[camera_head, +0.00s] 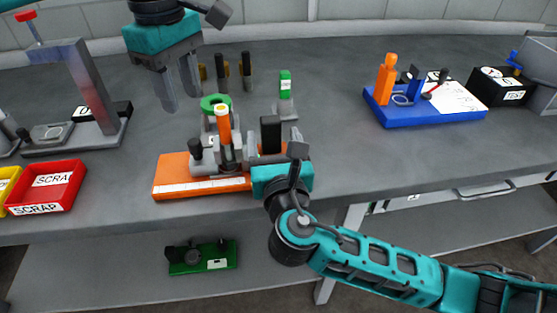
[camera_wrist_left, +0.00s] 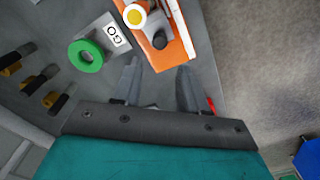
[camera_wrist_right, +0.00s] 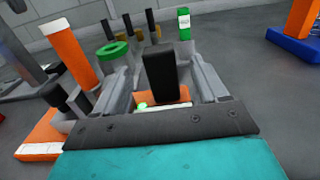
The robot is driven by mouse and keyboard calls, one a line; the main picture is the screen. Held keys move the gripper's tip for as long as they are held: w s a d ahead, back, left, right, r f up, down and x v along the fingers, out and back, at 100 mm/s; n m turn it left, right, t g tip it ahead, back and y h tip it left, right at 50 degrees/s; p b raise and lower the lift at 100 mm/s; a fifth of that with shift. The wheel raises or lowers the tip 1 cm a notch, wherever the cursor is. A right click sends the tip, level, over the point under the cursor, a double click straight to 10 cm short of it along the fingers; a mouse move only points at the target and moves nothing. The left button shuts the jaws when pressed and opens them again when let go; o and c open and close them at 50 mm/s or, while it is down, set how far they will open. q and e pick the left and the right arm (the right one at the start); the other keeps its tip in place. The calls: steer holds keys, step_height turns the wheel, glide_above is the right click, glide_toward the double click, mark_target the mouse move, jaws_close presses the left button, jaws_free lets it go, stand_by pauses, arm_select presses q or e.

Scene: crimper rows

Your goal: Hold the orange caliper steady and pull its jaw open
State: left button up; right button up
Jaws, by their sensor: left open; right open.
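The orange caliper (camera_head: 200,183) lies on the bench's front part, a white scale along its near edge. It carries a black knob (camera_head: 195,148), an orange cylinder (camera_head: 223,125) with a white-and-yellow top, and an upright black block (camera_head: 270,133) at its right. My right gripper (camera_head: 272,158) is open, low over the caliper's right end. In the right wrist view the black block (camera_wrist_right: 160,72) stands between its fingers, with gaps at both sides. My left gripper (camera_head: 181,102) is open and empty, above the bench behind the caliper's left end. The left wrist view shows the caliper (camera_wrist_left: 178,50) beyond its fingers.
A green ring (camera_head: 215,102) with a GO label is close behind the caliper. Dark pins (camera_head: 222,70) and a green-topped gauge (camera_head: 286,90) stand further back. A press (camera_head: 85,95) and red scrap bin (camera_head: 45,187) are left, a blue tray (camera_head: 430,115) right.

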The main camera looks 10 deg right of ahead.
mark_target(194, 141)
steer(key=shift+w, duration=1.1)
steer(key=shift+c, duration=0.4)
jaws_close()
arm_select(q)
steer(key=shift+c, duration=0.5)
steer(key=shift+m, duration=0.9)
step_height(194, 141, down, 10)
steer(key=shift+r, duration=0.1)
